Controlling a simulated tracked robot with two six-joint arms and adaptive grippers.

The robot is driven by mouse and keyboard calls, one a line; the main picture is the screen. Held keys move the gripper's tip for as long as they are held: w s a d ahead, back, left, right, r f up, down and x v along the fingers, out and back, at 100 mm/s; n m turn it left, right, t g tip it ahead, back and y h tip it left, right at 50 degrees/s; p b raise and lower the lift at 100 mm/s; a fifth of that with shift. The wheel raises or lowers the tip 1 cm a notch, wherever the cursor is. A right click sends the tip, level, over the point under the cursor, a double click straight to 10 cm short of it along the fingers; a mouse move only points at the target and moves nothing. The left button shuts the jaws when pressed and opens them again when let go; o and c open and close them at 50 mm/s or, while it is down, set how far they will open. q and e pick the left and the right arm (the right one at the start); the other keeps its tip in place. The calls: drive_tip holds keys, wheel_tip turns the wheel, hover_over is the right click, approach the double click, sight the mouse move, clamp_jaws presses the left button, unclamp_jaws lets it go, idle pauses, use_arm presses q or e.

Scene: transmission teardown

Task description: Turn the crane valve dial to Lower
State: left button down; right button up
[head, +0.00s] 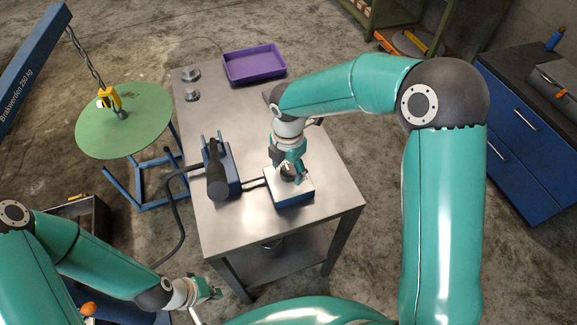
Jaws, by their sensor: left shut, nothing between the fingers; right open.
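The crane valve is a blue box with a white top (304,190) on the metal table. My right gripper (291,177) points down over the middle of that top, open, with its fingers at a dark dial. The fingers and wrist hide most of the dial, so I cannot read its setting or tell whether the fingers touch it. My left gripper (214,292) is shut and empty, low at the front left, off the table. The crane's blue boom (32,62) carries a chain and a yellow hook block (109,98) over a round green table.
The metal table (235,232) also holds a blue pump unit with a black handle (216,172), a purple tray (254,64) and small metal parts (191,74). A hose (182,220) loops off its left side. The green table (150,110) stands at left, a blue cabinet (520,130) at right.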

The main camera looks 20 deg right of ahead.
drive_tip(key=c, duration=1.1)
drive_tip(key=shift+c, duration=0.2)
